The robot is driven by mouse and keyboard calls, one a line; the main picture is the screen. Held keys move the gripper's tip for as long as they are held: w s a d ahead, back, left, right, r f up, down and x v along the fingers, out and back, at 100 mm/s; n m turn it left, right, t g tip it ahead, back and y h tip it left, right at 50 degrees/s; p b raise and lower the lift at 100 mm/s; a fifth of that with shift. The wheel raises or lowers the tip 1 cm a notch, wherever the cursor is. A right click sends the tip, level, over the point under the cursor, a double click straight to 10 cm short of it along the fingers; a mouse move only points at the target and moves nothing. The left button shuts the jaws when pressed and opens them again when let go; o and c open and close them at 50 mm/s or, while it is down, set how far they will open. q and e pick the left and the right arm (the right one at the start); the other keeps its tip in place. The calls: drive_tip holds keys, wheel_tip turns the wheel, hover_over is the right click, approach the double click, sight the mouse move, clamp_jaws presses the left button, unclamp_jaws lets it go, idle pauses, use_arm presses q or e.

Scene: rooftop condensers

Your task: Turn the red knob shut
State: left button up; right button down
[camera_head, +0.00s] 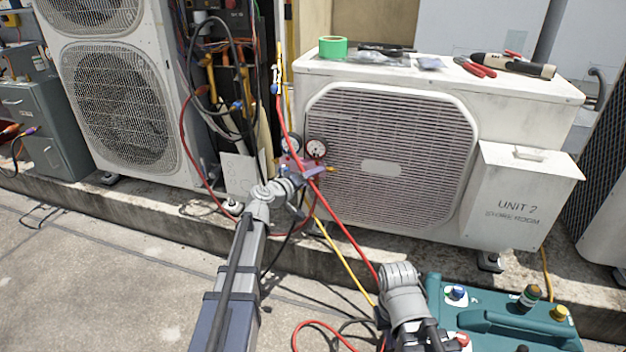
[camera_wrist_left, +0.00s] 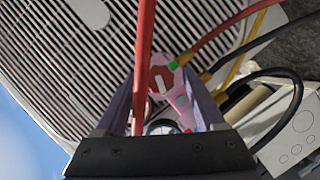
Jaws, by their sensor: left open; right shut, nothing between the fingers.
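The red knob (camera_wrist_left: 160,82), with a white stripe, sits on the pink manifold body (camera_wrist_left: 178,98) in the left wrist view. My left gripper (camera_wrist_left: 163,85) is open, with one finger on each side of the knob in that view. I cannot tell whether they touch it. A red hose crosses close in front. In the head view my left gripper (camera_head: 306,180) is at the manifold below two gauges (camera_head: 316,149); the knob is hard to make out there. My right gripper (camera_head: 382,317) is low by the teal case, shut and empty, its fingers mostly hidden.
The condenser (camera_head: 390,150) stands close behind the manifold. Red and yellow hoses (camera_head: 345,240) run down between my arms. The teal case (camera_head: 500,330) stands at lower right. Tools and green tape (camera_head: 333,46) lie on the condenser top. Open concrete lies at left.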

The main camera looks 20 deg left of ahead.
use_arm(q)
drive_tip(key=shift+w+d+f, duration=0.15)
drive_tip(key=shift+w+d, duration=0.05)
drive_tip(key=shift+w, duration=0.4)
clamp_jaws()
